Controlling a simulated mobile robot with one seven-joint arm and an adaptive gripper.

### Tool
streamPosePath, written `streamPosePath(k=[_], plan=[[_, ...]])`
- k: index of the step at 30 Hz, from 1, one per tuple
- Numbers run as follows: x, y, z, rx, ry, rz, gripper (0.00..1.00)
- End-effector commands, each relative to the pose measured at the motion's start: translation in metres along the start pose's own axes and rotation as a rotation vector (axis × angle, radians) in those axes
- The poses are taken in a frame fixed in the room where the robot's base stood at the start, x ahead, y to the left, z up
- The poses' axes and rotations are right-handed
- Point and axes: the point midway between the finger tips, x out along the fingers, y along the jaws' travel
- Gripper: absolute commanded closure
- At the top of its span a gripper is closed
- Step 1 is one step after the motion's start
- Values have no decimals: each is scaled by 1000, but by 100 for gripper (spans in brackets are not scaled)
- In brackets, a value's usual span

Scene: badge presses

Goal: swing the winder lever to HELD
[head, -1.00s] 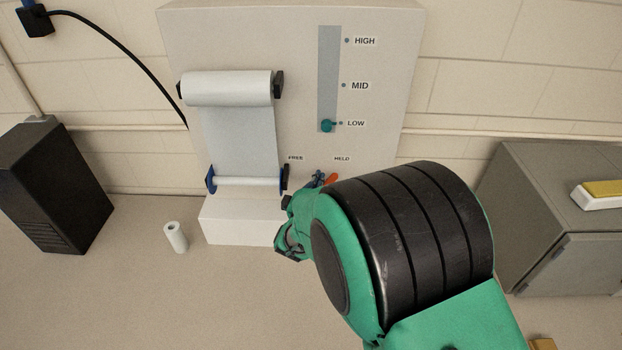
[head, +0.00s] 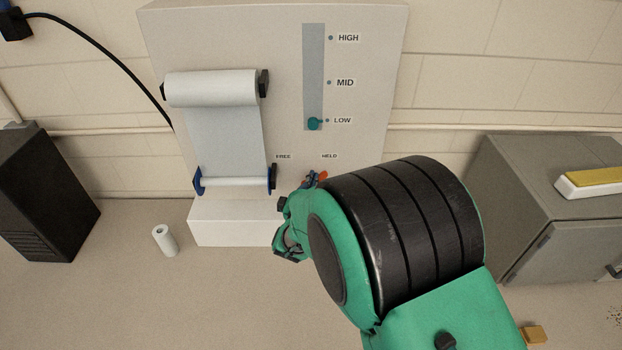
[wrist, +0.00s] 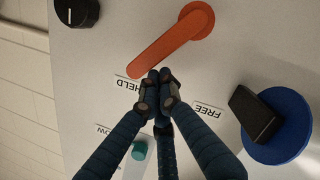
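The orange winder lever (wrist: 172,42) is on the pale press panel, and its free end points at the HELD label (wrist: 128,83) in the wrist view. The FREE label (wrist: 208,110) lies on the other side of my gripper. My gripper (wrist: 158,78) has its dark blue fingers drawn together with nothing visible between them. The fingertips are beside the lever's end, on its FREE side; I cannot tell whether they touch it. In the head view a small part of the lever (head: 322,175) shows below the HELD label (head: 329,156), and my arm hides the rest.
A teal slider knob (head: 314,124) sits at LOW. A film roll (head: 212,87) feeds down to a lower bar (head: 235,182) left of the lever. A grey cabinet (head: 560,200) is at right, a black box (head: 45,195) at left.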

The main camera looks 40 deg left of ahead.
Motion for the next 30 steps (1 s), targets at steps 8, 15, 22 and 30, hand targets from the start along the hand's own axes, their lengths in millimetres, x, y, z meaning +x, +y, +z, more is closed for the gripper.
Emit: streamPosePath(k=[8,15,22,30], plan=[[-2,1,-6,0,-4,0,100],[-9,4,-36,0,1,0,100],[-46,2,-40,-1,1,-2,100],[-89,3,-40,-1,1,-1,100]])
